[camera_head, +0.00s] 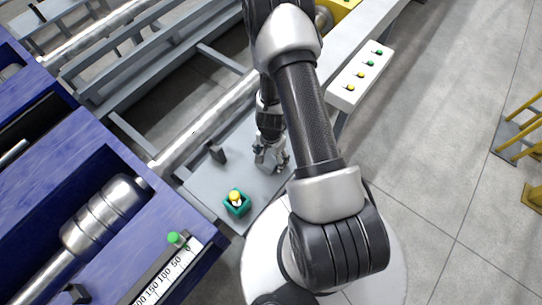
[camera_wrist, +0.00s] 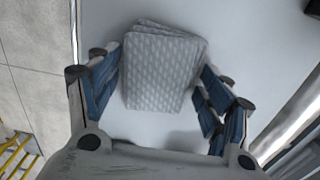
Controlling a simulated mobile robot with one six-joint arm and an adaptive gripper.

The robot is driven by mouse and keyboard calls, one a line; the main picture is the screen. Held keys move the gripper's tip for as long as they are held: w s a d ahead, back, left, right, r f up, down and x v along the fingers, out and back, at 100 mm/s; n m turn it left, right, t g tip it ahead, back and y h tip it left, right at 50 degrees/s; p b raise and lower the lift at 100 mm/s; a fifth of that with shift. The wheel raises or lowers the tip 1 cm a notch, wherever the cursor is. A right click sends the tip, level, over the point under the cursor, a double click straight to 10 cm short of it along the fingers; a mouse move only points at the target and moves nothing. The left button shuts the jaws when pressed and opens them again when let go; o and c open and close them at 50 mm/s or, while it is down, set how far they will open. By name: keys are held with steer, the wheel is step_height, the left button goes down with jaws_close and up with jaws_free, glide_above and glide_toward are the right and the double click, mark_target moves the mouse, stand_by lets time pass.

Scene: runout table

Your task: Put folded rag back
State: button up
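The folded rag (camera_wrist: 163,70) is a pale grey, patterned, layered square. In the wrist view it lies flat on the light grey table surface (camera_wrist: 245,30). My gripper (camera_wrist: 160,82) is spread wide, with blue-padded fingers to the left and right of the rag. The fingers are close to its side edges; I cannot tell whether they touch it. In the head view my gripper (camera_head: 270,158) is low over the grey table plate (camera_head: 205,185), and the rag cannot be made out clearly there.
A green box (camera_head: 237,206) with a yellow-topped item stands on the plate near its front edge. A small dark block (camera_head: 217,154) stands left of my gripper. A long metal bar (camera_head: 205,128) runs behind it. A blue machine (camera_head: 120,215) is at left, a button panel (camera_head: 360,78) at upper right.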

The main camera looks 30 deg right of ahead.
steer(key=shift+o, duration=0.2)
steer(key=shift+r, duration=0.1)
step_height(320, 180, up, 12)
steer(key=p, duration=1.2)
step_height(320, 180, up, 15)
steer(key=n+t, duration=0.1)
steer(key=n, duration=0.2)
glide_above(271, 157)
steer(key=w+a, duration=0.3)
steer(key=w, duration=0.2)
steer(key=s+a+r+n+t, duration=0.1)
steer(key=a+r+n, duration=0.3)
steer(key=r, duration=0.9)
steer(key=s+a+r+n+t, duration=0.2)
steer(key=s+r+n, duration=0.5)
steer(key=s+r, duration=1)
steer(key=shift+s+a+r+t, duration=0.15)
steer(key=shift+s+a+t, duration=0.15)
steer(key=shift+a, duration=0.5)
steer(key=shift+w, duration=0.1)
